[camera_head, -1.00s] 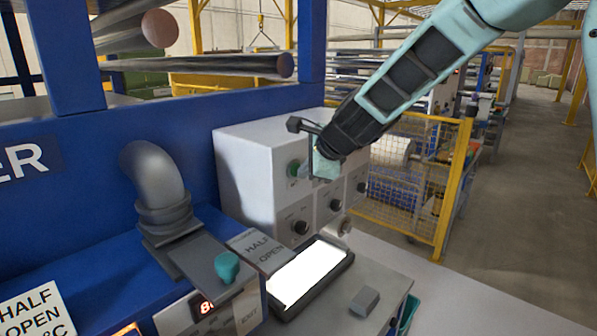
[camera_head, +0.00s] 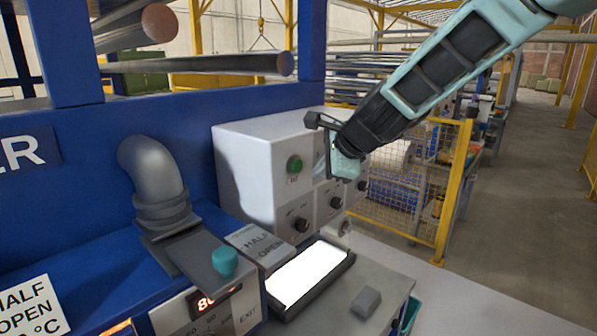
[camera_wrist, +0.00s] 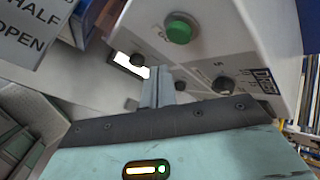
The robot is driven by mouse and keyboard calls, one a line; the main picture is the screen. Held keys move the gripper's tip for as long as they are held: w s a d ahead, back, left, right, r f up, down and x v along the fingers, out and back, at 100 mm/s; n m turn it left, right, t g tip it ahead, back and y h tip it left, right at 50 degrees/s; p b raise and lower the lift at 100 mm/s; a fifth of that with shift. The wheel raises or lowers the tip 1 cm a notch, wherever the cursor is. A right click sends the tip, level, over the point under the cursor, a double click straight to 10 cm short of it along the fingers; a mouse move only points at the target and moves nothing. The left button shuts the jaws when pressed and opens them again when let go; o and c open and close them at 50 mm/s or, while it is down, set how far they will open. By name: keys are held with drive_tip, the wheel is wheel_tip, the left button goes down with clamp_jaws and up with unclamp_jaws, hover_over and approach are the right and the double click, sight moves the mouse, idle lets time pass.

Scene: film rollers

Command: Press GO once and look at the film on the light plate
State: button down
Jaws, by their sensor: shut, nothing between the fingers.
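The green button (camera_head: 294,163) is on the front of a white control box (camera_head: 241,172); the label beneath it is too small to read. It also shows in the wrist view (camera_wrist: 178,29), above the fingers. My gripper (camera_head: 345,166) is shut and empty, in front of the box, right of the button and apart from it. Its closed fingers (camera_wrist: 157,88) show in the wrist view. The light plate (camera_head: 308,275) glows plain white in a dark frame on the bench below the box. I can make out no film image on it.
Black knobs (camera_head: 301,226) sit low on the box. A grey block (camera_head: 366,301) is on the bench. A grey pipe (camera_head: 153,172) and a teal knob (camera_head: 225,262) stand at left. A yellow fence (camera_head: 455,190) is behind.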

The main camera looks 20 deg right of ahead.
drive_tip(key=shift+s+d+b, duration=0.2)
drive_tip(key=shift+s+d, duration=0.15)
drive_tip(key=shift+s, duration=0.2)
drive_tip(key=shift+s+d+b, duration=0.2)
drive_tip(key=shift+s+d, duration=0.1)
drive_tip(key=shift+s, duration=0.25)
drive_tip(key=s+d+f+n+g+h, duration=0.1)
drive_tip(key=s+d+f+n+g, duration=0.2)
drive_tip(key=s+f+n, duration=0.55)
drive_tip(key=s+d+f+n+g+h, duration=0.25)
drive_tip(key=s+d+f+n, duration=0.2)
drive_tip(key=s+n, duration=0.6)
drive_tip(key=s+a+f+n+g+b, duration=0.1)
drive_tip(key=s+a+f+n+b, duration=0.1)
drive_tip(key=a, duration=0.4)
drive_tip(key=s+a+f+n+g+y+b, duration=0.1)
drive_tip(key=s+a+f+n+b, duration=0.2)
drive_tip(key=s+a, duration=0.3)
drive_tip(key=s+a+f+n+g+b, duration=0.1)
drive_tip(key=s+a+f+n+b, duration=0.2)
drive_tip(key=a, duration=0.4)
drive_tip(key=shift+s+n+b, duration=0.4)
drive_tip(key=shift+s+b, duration=0.35)
drive_tip(key=shift+s, duration=0.05)
idle(1.0)
